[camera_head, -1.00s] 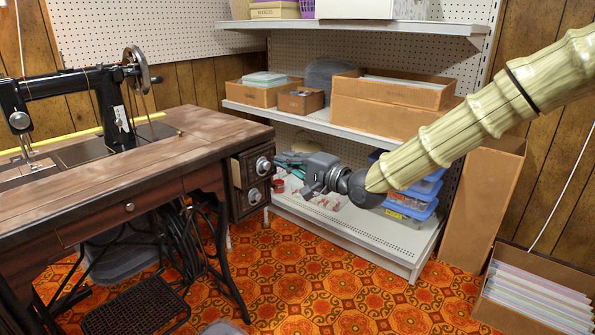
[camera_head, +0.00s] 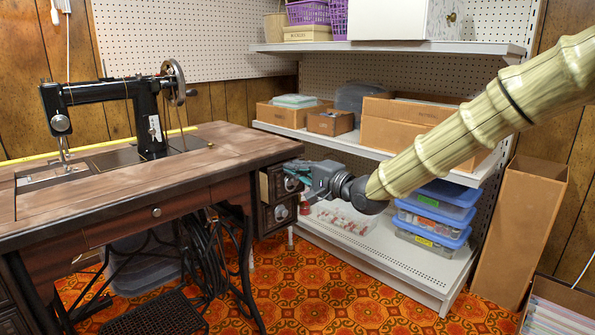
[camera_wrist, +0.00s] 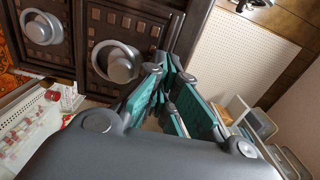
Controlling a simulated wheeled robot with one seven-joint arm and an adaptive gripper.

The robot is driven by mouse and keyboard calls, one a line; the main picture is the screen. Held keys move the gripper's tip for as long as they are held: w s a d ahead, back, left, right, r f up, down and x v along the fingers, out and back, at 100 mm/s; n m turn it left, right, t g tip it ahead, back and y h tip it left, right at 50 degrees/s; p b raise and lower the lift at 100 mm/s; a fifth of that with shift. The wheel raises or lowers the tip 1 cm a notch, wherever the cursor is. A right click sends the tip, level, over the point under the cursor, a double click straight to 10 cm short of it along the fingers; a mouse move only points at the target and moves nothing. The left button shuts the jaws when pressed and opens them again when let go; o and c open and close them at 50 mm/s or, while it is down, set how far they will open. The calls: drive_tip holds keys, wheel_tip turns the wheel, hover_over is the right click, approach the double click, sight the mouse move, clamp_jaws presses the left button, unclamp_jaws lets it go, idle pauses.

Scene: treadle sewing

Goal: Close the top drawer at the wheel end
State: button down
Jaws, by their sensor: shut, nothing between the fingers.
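The sewing table (camera_head: 110,205) has a stack of two dark drawers at its right end, under the wheel. The top drawer (camera_head: 281,183) stands partly out, with its pale wooden side (camera_head: 264,187) showing. Its front has a round metal knob, clear in the wrist view (camera_wrist: 122,62). The lower drawer (camera_head: 281,212) is below it and looks flush; its knob also shows in the wrist view (camera_wrist: 42,28). My gripper (camera_head: 298,170) is shut and empty, its teal fingers close to the top drawer's front, beside the knob. I cannot tell whether they touch it.
A black sewing machine (camera_head: 150,112) with a handwheel (camera_head: 173,82) stands on the tabletop. White metal shelving (camera_head: 340,140) with boxes is behind my gripper, and blue-lidded bins (camera_head: 437,210) sit on its bottom shelf. A tall brown carton (camera_head: 520,220) stands at the right.

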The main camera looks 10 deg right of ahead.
drive_tip(key=shift+r, duration=0.1)
drive_tip(key=shift+w+a+r+p, duration=0.15)
drive_tip(key=shift+w+a+p, duration=0.25)
drive_tip(key=shift+p, duration=0.6)
drive_tip(key=shift+w+a+p, duration=0.25)
drive_tip(key=shift+w+p, duration=0.25)
drive_tip(key=shift+p, duration=0.05)
drive_tip(key=shift+w+a+f, duration=0.1)
drive_tip(key=shift+w+f, duration=0.1)
drive_tip(key=shift+f, duration=0.05)
drive_tip(key=shift+s+p, duration=0.15)
drive_tip(key=shift+p, duration=0.2)
